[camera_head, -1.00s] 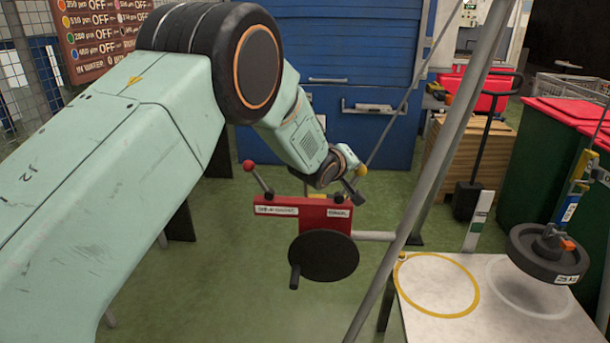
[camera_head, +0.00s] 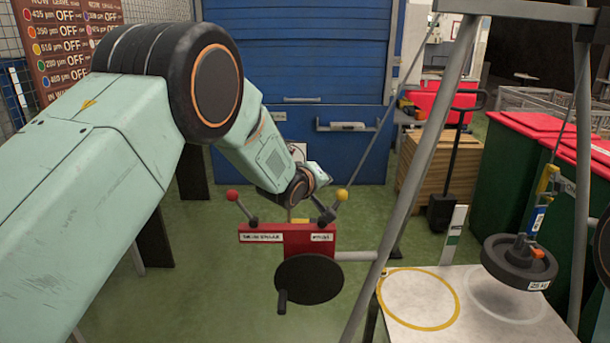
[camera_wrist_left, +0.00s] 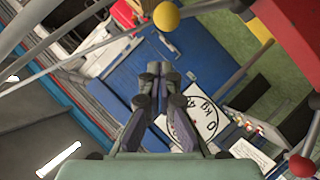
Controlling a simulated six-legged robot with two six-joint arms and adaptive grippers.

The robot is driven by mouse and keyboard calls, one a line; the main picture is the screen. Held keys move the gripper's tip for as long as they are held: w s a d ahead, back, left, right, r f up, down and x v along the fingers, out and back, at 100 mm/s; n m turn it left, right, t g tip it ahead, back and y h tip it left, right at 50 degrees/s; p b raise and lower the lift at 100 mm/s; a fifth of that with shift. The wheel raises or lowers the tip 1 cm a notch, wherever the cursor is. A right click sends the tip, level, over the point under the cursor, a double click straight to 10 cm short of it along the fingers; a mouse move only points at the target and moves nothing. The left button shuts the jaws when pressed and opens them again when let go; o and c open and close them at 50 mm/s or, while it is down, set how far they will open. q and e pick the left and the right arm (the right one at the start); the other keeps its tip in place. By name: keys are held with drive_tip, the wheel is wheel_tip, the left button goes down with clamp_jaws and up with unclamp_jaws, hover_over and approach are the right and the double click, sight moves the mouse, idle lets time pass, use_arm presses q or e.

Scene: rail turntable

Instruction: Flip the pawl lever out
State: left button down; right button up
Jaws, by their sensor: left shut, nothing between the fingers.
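A red winch box (camera_head: 287,236) with a black crank wheel (camera_head: 309,279) stands in the middle of the head view. Two levers rise from its top, one with a red ball (camera_head: 232,195) tilted left, one with a yellow ball (camera_head: 342,194) tilted right. I cannot read the labels well enough to tell which is the pawl lever. My left gripper (camera_head: 326,211) is shut and empty beside the yellow-ball lever; contact is unclear. In the left wrist view its fingers (camera_wrist_left: 158,70) are together, with the yellow ball (camera_wrist_left: 166,18) beyond them and apart. My right gripper is not in view.
A grey slanted post (camera_head: 424,165) stands right of the winch. A round black weight (camera_head: 519,265) hangs over a white platform (camera_head: 480,320) with a yellow ring (camera_head: 456,303). A blue shutter (camera_head: 300,60), wooden crates (camera_head: 425,165) and green bins (camera_head: 510,190) stand behind.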

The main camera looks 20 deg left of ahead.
use_arm(q)
drive_tip(key=d+v, duration=0.1)
drive_tip(key=v, duration=0.8)
drive_tip(key=shift+s, duration=0.15)
drive_tip(key=shift+a+r, duration=0.1)
drive_tip(key=shift+r, duration=0.05)
drive_tip(key=shift+s+a, duration=0.1)
drive_tip(key=shift+a, duration=0.05)
